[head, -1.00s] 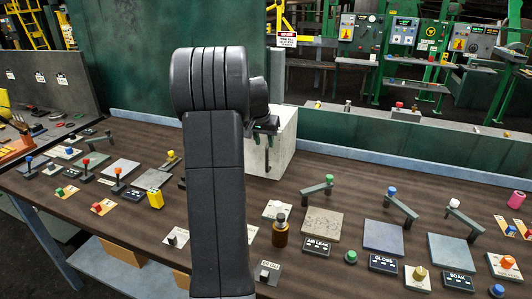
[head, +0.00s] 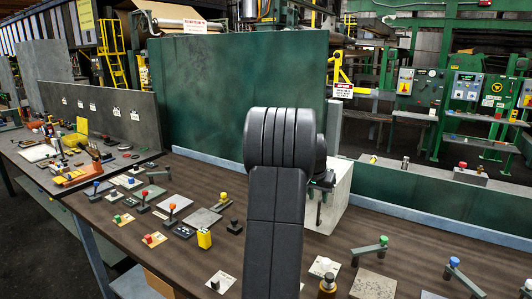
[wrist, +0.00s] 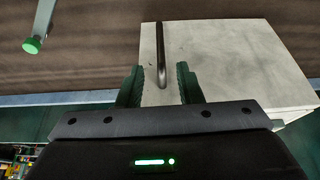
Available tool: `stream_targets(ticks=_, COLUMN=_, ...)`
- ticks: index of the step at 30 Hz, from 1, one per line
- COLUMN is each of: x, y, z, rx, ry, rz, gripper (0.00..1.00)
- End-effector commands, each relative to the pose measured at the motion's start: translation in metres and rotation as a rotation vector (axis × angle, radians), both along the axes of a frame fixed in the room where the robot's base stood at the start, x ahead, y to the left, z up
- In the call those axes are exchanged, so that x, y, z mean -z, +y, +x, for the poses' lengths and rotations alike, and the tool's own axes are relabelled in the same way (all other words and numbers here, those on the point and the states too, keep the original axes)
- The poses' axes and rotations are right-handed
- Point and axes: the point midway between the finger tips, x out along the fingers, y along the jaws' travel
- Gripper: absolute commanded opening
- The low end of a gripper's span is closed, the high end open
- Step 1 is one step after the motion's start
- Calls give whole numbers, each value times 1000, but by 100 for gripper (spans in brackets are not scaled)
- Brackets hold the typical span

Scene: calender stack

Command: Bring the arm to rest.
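My arm (head: 275,225) stands raised in the middle of the head view, its upper part bent toward the white box behind it. My gripper (wrist: 158,86) is open in the wrist view, with a wide gap between its two dark green fingers. It is mostly hidden behind my arm in the head view. A pale white box (wrist: 225,55) lies beyond the fingers, and it also shows in the head view (head: 345,188).
The brown bench top (head: 255,205) carries several small levers, buttons and plates on both sides of my arm. A green panel (head: 235,90) rises behind it.

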Motion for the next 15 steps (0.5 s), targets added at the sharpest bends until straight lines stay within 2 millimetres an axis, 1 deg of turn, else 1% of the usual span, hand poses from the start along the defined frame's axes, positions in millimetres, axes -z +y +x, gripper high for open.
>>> stream_targets(ticks=1, x=10, y=-2, z=3, rx=1, ry=5, rz=1, gripper=33)
stream_targets(ticks=9, x=58, y=-13, z=20, rx=1, ry=4, rz=1, gripper=33)
stream_targets(ticks=15, x=83, y=-18, z=29, rx=0, ry=3, rz=1, gripper=33)
